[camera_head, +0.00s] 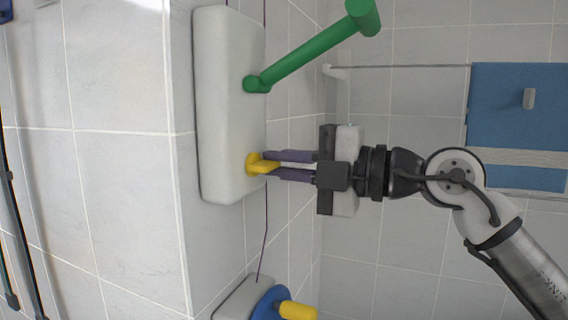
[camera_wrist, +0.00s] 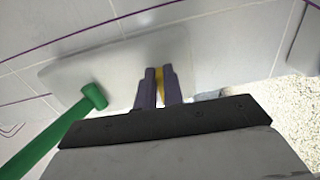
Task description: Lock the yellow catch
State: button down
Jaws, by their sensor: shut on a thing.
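The yellow catch (camera_head: 254,168) sits on a pale, rounded plate (camera_head: 222,120) on the tiled wall, below a green lever (camera_head: 312,50) in the head view. My gripper (camera_head: 273,164) reaches in from the right, its two purple fingers shut on the yellow catch. In the wrist view a strip of the yellow catch (camera_wrist: 160,84) shows between the fingers, against the plate (camera_wrist: 120,70). The fingers hide much of the catch there. The green lever (camera_wrist: 92,97) is just left of the fingers in the wrist view.
A blue disc (camera_head: 268,304) with a yellow knob (camera_head: 298,310) is on another pale box below. A blue towel (camera_head: 520,115) hangs at the right behind my arm. The green lever sticks out above my gripper. A speckled surface (camera_wrist: 285,125) shows at the right in the wrist view.

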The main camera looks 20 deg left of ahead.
jog(key=c, duration=1.5)
grip_release()
jog(key=shift+a, duration=0.1)
jog(key=d, duration=0.4)
jog(key=d+b, duration=0.1)
jog(key=d, duration=0.4)
jog(key=d+b, duration=0.1)
jog(key=d, duration=0.3)
jog(key=shift+s+d, duration=0.25)
jog(key=shift+d, duration=0.15)
